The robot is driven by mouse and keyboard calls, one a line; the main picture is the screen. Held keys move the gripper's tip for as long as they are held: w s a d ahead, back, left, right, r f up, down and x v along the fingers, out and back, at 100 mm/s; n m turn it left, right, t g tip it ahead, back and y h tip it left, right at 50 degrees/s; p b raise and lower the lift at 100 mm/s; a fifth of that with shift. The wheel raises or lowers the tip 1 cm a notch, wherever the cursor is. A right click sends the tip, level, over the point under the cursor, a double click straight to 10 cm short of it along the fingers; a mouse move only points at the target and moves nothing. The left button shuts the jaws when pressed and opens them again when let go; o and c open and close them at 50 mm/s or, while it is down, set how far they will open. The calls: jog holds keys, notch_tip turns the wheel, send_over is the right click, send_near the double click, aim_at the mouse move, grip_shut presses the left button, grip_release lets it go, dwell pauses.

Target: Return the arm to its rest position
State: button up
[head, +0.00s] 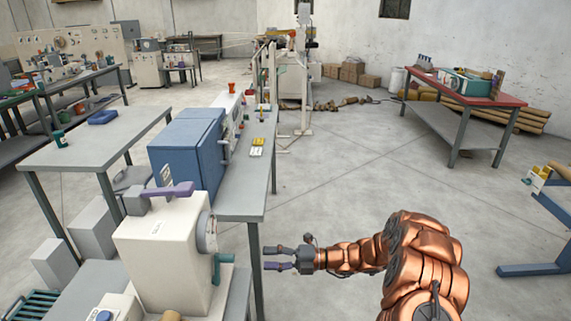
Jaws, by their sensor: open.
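My copper-coloured arm (425,255) comes in from the lower right and reaches left over the floor. My gripper (275,258) is at its end, with two purple-grey fingers apart and nothing between them. The gripper points left, close to the front leg of the grey workbench. I cannot tell whether it touches the leg; a small gap seems to show.
The workbench (240,200) bears a blue box-shaped machine (187,150). A cream machine (165,250) with a purple lever stands at the lower left. A red-topped table (455,97) stands at the back right. A blue frame (535,269) is at the right edge. The middle floor is clear.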

jog(key=s+d+r+n+g+h, duration=0.1)
jog(key=s+r+n+g+h, duration=0.25)
jog(key=s+r+n, duration=0.55)
jog(key=s+d+r+n+g+h, duration=0.15)
jog(key=s+r+n+h, duration=0.3)
jog(key=s+n, duration=0.75)
jog(key=s+d+r+n+t+h, duration=0.1)
jog(key=s+d+n+t+h, duration=0.2)
jog(key=s+d+n+h, duration=0.7)
jog(key=s+d+n, duration=0.5)
jog(key=s+d, duration=0.4)
jog(key=d, duration=0.2)
jog(key=shift+s+d+t, duration=0.3)
jog(key=shift+s+d, duration=0.05)
jog(key=shift+a, duration=0.1)
